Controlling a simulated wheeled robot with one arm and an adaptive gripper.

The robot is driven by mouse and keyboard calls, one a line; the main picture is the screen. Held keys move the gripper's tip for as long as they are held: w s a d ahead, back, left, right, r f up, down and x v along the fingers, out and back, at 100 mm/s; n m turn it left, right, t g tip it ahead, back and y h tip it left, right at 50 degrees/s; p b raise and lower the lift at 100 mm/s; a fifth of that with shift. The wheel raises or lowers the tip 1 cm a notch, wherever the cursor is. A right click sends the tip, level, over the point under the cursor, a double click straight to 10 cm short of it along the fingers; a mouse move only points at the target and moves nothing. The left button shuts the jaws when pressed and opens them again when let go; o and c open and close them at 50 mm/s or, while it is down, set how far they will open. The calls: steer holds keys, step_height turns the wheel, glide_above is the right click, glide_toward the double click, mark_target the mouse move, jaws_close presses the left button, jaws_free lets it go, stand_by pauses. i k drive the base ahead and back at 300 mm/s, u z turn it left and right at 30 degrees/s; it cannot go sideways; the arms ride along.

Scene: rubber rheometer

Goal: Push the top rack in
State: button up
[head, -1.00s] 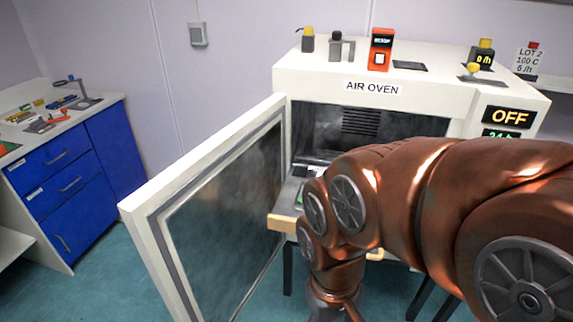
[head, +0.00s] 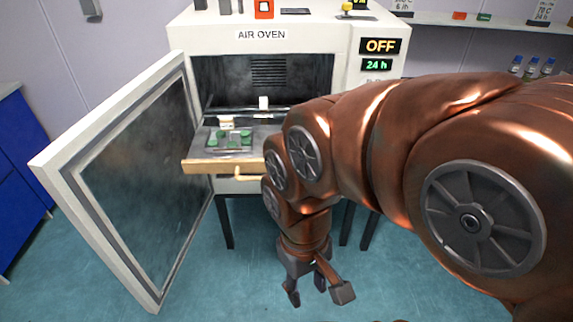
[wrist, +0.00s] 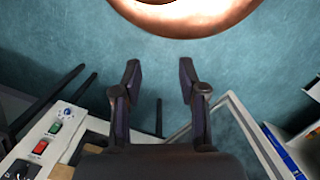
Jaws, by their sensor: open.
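The air oven (head: 240,80) stands with its door (head: 125,175) swung open to the left. A rack (head: 194,165) with a wooden front edge and a handle (head: 240,174) sticks out of the chamber, with several green pieces on a plate on it. My arm hides its right part. A second level shows dimly behind it inside; I cannot tell clearly which is the top rack. My gripper (head: 312,290) hangs below and in front of the rack, apart from it, open and empty. In the wrist view, its fingers (wrist: 158,80) are spread over the floor.
Blue drawers (head: 20,160) stand at the far left, and a shelf with bottles (head: 530,66) is at the right. The teal floor (head: 190,275) before the oven is clear.

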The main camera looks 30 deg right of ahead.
mark_target(198, 162)
steer(key=z, duration=0.05)
steer(key=i, duration=0.4)
steer(key=z, duration=1.75)
steer(key=k, duration=1.3)
steer(key=u, duration=1.5)
steer(key=i, duration=1)
